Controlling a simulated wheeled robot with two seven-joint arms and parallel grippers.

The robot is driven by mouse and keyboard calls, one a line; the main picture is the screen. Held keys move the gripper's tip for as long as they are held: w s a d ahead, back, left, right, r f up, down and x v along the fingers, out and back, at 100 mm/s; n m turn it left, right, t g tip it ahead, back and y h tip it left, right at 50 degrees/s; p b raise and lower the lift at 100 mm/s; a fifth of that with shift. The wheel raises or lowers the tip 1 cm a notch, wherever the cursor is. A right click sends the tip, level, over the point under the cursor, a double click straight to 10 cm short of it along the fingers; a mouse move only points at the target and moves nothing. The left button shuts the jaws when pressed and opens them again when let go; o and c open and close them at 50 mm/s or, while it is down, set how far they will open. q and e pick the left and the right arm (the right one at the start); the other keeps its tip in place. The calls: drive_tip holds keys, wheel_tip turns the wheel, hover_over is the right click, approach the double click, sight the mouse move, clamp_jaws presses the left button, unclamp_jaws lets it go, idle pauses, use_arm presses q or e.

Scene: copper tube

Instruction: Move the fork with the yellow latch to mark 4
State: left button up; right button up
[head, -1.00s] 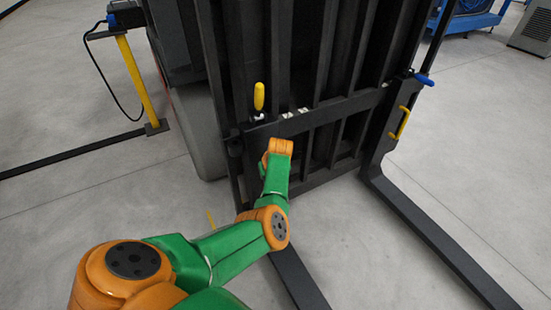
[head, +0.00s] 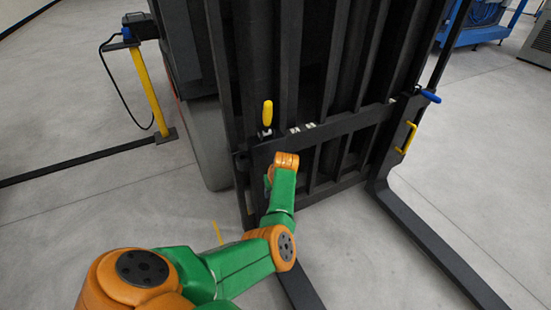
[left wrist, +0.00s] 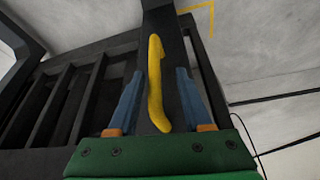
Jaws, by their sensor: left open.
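The yellow latch (head: 267,113) stands upright on top of the left fork's shank at the carriage bar. The left fork (head: 298,284) runs forward along the floor, its upper part largely behind my arm. In the left wrist view, the fork's yellow handle (left wrist: 156,85) lies between the two blue fingers of my left gripper (left wrist: 160,72), which are open with a gap on each side of it. In the head view my arm hides most of this gripper. Small white mark labels (head: 302,128) sit on the bar right of the latch; their numbers are too small to read.
The other fork (head: 430,235) has a blue latch (head: 430,96) and its own yellow handle (head: 406,137). The dark mast rises behind the carriage bar (head: 345,125). A yellow post (head: 148,90) with a cable stands at left. The floor between the forks is clear.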

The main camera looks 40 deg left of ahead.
use_arm(q)
drive_tip(key=p+v, duration=0.2)
drive_tip(key=v, duration=0.3)
drive_tip(key=shift+r, duration=0.15)
use_arm(e)
drive_tip(key=s+d, duration=0.1)
drive_tip(key=s+d+r, duration=0.1)
drive_tip(key=s, duration=0.1)
drive_tip(key=shift+d+r, duration=0.2)
